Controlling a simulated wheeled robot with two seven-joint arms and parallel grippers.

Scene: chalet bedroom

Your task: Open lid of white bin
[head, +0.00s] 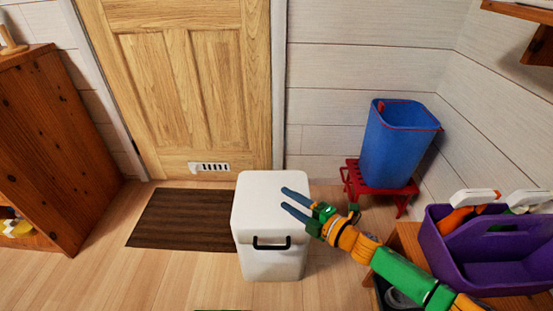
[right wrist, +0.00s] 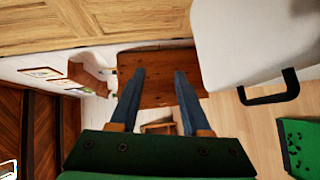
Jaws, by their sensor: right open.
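The white bin (head: 270,262) stands upright on the floor in the middle of the head view. Its lid (head: 262,190) is down, and a black handle (head: 271,243) is on its front. My right gripper (head: 289,201) is open and empty, with its fingers pointing left over the lid's right side in the head view; I cannot tell if they touch it. In the right wrist view the bin (right wrist: 240,40) and its black handle (right wrist: 270,95) are to the right of the open fingers, with nothing between them. My left gripper is not in view.
A wooden door (head: 180,90) and dark mat (head: 180,219) are behind and left of the bin. A blue bucket (head: 395,145) on a red stool (head: 368,186) and a purple caddy (head: 470,270) are at right. A wooden cabinet (head: 60,150) is at left. Floor before the bin is clear.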

